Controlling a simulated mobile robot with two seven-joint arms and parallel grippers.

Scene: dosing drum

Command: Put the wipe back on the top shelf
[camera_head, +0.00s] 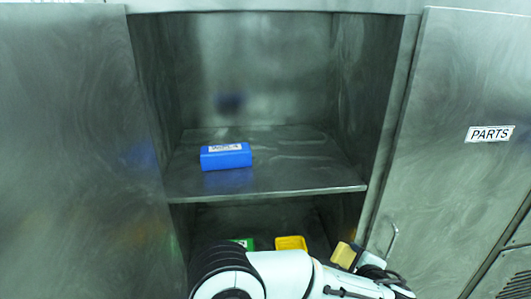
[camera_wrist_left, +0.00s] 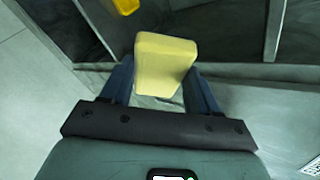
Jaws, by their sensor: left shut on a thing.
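The wipe, a pale yellow block (camera_head: 343,255), shows low in the head view, in front of the cabinet's lower right side. My left gripper (camera_wrist_left: 160,84) is shut on the wipe (camera_wrist_left: 165,62), with a dark finger on each side of it in the left wrist view. The top shelf (camera_head: 300,178) is a metal board inside the open cabinet, above and behind the wipe. My right gripper is not in view.
A blue box (camera_head: 226,157) with a white label lies on the left half of the top shelf; its right half is clear. Below are a yellow container (camera_head: 291,243) and a green thing (camera_head: 243,243). The open door marked PARTS (camera_head: 450,150) stands at the right.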

